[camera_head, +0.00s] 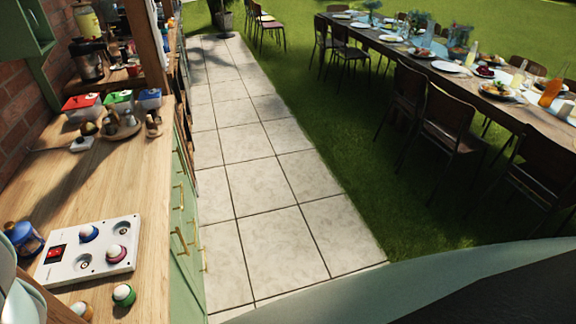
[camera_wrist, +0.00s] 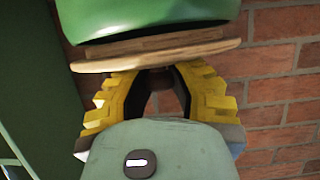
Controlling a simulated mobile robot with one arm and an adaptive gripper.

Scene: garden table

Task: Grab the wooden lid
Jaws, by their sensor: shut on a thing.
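The wooden lid (camera_wrist: 190,56) shows in the wrist view as a flat, light wooden disc seen nearly edge-on. It lies right against a glossy green rounded vessel (camera_wrist: 150,22), with no clear gap between them. My gripper (camera_wrist: 166,84) has yellow ribbed fingers on either side of a small dark brown knob at the middle of the lid. The fingers are shut on this knob, and their tips partly hide it. I cannot make out my gripper or the lid in the head view.
A brick wall (camera_wrist: 285,75) stands close by in the wrist view, with a green panel (camera_wrist: 30,60) on the other side. In the head view the wooden counter (camera_head: 120,190) carries a white egg-holder panel (camera_head: 88,262), several small containers and a blue lantern (camera_head: 24,238).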

